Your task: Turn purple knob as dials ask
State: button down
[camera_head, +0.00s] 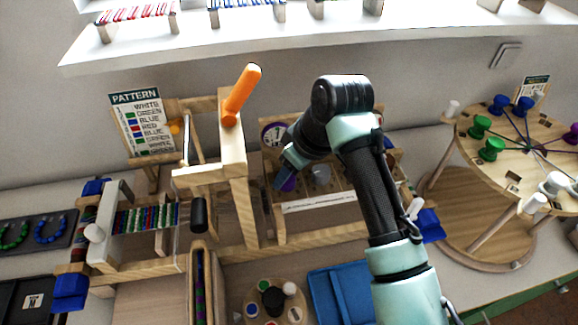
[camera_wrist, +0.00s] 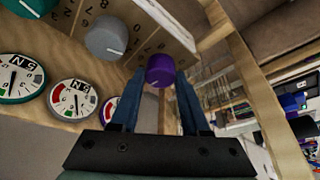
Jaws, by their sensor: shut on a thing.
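The purple knob (camera_wrist: 160,72) sits on the wooden panel between the two blue fingers of my gripper (camera_wrist: 158,95) in the wrist view. The fingers are shut on it from both sides. In the head view the purple knob (camera_head: 289,184) is partly hidden by my gripper (camera_head: 283,176). A grey knob (camera_wrist: 105,38) and a teal knob (camera_wrist: 30,5) stand in the same row. Dials lie along the panel: a teal-rimmed dial (camera_wrist: 20,78), a white-rimmed dial (camera_wrist: 73,100), and a purple dial (camera_head: 273,133), partly covered by my fingers in the wrist view.
A wooden frame with an orange handle (camera_head: 241,94) stands just left of the panel. A pattern card (camera_head: 141,124) is farther left. A round peg board (camera_head: 530,140) stands at the right. My arm covers the panel's right part.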

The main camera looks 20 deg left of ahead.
jog(key=m+p, duration=0.1)
jog(key=m+t+p, duration=0.1)
jog(key=m, duration=0.1)
jog(key=shift+s+a+r+h+p, duration=0.1)
jog(key=shift+s+r+h+p, duration=0.1)
jog(key=shift+h+p, duration=0.15)
jog(key=shift+w+f+m+t+p, duration=0.1)
jog(key=shift+m+t+p, duration=0.3)
jog(key=shift+m+p, duration=0.65)
jog(key=shift+c, duration=1.9)
grip_release()
jog(key=shift+f, duration=0.1)
jog(key=v, duration=1.3)
jog(key=shift+b, duration=0.3)
jog(key=shift+a, duration=0.2)
